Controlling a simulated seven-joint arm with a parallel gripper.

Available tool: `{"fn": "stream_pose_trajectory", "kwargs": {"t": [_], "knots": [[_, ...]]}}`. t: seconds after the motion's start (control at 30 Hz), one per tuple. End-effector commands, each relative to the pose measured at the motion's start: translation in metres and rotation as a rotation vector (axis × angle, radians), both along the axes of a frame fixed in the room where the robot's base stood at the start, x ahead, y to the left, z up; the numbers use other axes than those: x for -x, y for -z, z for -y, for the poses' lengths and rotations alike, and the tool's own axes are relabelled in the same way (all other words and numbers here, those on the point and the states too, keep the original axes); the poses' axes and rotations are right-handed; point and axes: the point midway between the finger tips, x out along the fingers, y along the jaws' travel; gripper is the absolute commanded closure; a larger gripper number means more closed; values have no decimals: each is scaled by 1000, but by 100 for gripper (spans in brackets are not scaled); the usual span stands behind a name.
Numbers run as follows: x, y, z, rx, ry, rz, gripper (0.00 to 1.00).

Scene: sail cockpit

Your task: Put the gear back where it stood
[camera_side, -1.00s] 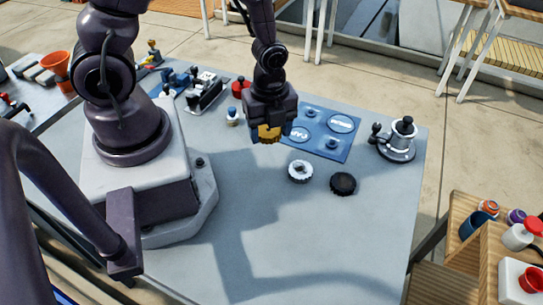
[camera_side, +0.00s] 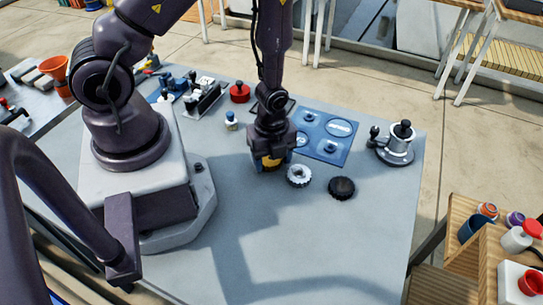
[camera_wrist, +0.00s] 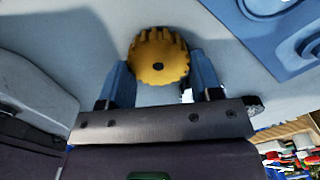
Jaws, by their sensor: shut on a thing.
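A yellow gear (camera_wrist: 158,57) with a dark centre hole sits between the two blue fingers of my gripper (camera_wrist: 165,82) in the wrist view. In the side view the gear (camera_side: 271,161) shows at the lower end of my gripper (camera_side: 270,163), close above or at the table top; I cannot tell if it touches. A white gear (camera_side: 299,175) lies on the table just right of my gripper, and a black gear (camera_side: 342,187) lies further right. A blue mat (camera_side: 325,148) with round printed marks and small pegs lies behind them.
A grey device with a black knob (camera_side: 397,145) stands at the right back. The front of the table (camera_side: 300,240) is clear.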

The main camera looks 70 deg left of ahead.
Motion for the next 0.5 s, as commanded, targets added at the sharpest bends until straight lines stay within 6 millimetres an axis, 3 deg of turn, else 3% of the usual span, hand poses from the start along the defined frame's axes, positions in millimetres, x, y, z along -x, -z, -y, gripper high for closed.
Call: {"fn": "stream_pose_trajectory", "kwargs": {"t": [0.13,0.17,0.27,0.5], "knots": [[0,3,0,0,1,-1,70],[0,3,0,0,1,-1,39],[0,3,0,0,1,-1,16],[0,3,0,0,0,-1,16]]}}
